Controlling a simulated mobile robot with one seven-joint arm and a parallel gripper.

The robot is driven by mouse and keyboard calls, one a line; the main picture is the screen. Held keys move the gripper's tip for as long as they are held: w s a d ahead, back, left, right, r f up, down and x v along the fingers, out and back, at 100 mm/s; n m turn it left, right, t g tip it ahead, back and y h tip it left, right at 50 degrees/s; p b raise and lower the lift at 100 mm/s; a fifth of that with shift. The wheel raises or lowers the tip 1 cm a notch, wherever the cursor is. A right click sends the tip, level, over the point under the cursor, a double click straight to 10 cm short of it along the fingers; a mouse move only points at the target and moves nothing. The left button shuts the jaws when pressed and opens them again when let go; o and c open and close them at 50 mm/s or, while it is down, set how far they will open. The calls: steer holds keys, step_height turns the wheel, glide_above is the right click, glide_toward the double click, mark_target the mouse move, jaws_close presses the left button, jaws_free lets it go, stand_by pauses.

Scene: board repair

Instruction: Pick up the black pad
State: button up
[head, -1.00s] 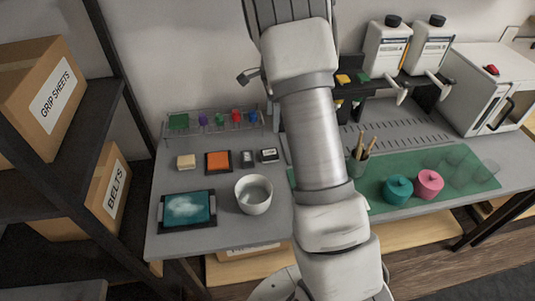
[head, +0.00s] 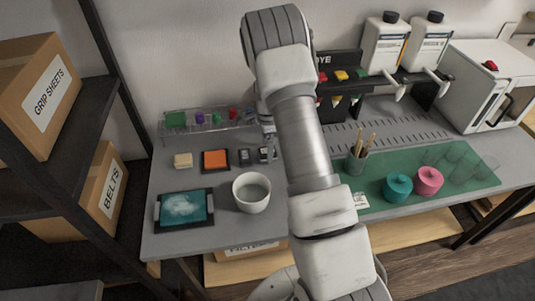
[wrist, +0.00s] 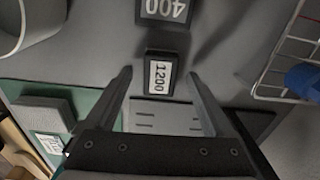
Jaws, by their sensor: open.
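Two small black pads with white labels lie on the grey bench. The one marked 1200 (wrist: 151,75) sits between my open fingertips in the wrist view; its label reads sideways. The one marked 400 (wrist: 150,10) is at the top edge of that view, cut off. In the head view the left pad (head: 245,158) is clear, and the right pad (head: 263,156) is partly covered by my gripper (head: 268,140), which points down over it. My gripper (wrist: 159,74) is open and empty. I cannot tell its exact height above the pad.
A wire rack (head: 240,117) with coloured items stands behind the pads. A cup of sticks (head: 356,161) stands to the right by the green mat (head: 375,210).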

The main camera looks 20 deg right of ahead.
steer(key=shift+f, duration=0.7)
steer(key=shift+c, duration=0.3)
jaws_close()
steer(key=shift+r, duration=0.15)
step_height(320, 180, up, 18)
steer(key=p, duration=0.1)
steer(key=shift+p, duration=0.35)
